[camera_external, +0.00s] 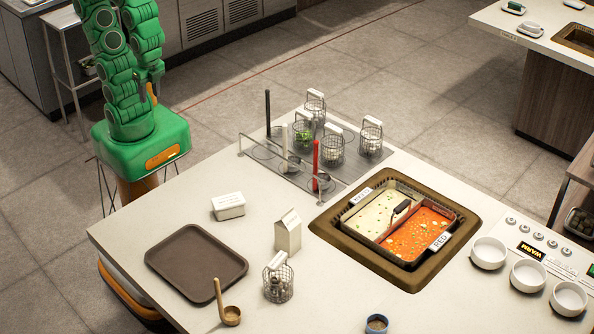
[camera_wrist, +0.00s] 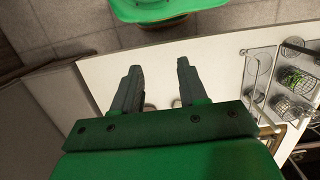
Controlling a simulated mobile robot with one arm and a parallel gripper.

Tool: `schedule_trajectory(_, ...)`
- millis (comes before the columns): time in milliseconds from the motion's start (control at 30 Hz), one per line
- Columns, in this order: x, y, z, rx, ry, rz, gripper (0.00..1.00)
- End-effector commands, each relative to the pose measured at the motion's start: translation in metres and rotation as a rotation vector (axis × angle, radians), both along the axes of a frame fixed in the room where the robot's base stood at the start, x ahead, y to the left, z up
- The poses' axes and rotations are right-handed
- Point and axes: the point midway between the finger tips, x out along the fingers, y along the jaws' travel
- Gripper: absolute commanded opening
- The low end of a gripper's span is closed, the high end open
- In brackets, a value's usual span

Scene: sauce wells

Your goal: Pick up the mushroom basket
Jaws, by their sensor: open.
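Several wire baskets with white-topped handles are in view in the external view. In the rack, one basket (camera_external: 302,138) holds something green; others (camera_external: 332,152) (camera_external: 371,138) (camera_external: 315,108) hold pale contents. I cannot tell for sure which holds mushrooms. In the wrist view, my gripper (camera_wrist: 157,70) is open and empty above the counter, with the fingers apart. The green-filled basket (camera_wrist: 293,78) shows at the right there, away from the fingers.
A metal rack (camera_external: 262,152) with black, white and red handles holds the baskets. A brown tray (camera_external: 196,262), ladle (camera_external: 230,315), carton (camera_external: 288,232) and white box (camera_external: 228,206) stand on the counter. A two-part sauce well (camera_external: 330,222) and white bowls (camera_external: 488,253) are at the right.

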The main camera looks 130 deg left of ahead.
Motion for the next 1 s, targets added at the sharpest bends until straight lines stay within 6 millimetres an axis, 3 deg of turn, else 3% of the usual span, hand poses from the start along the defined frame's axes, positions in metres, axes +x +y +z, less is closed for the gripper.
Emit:
schedule_trajectory(167,0.0,0.0,0.0,0.0,0.0,0.0,0.43)
schedule_trajectory(567,0.0,0.0,0.0,0.0,0.0,0.0,1.0)
schedule_trajectory(833,0.004,-0.001,-0.001,-0.002,-0.006,-0.002,1.0)
schedule_trajectory(1000,0.04,-0.009,-0.008,-0.021,-0.067,-0.01,1.0)
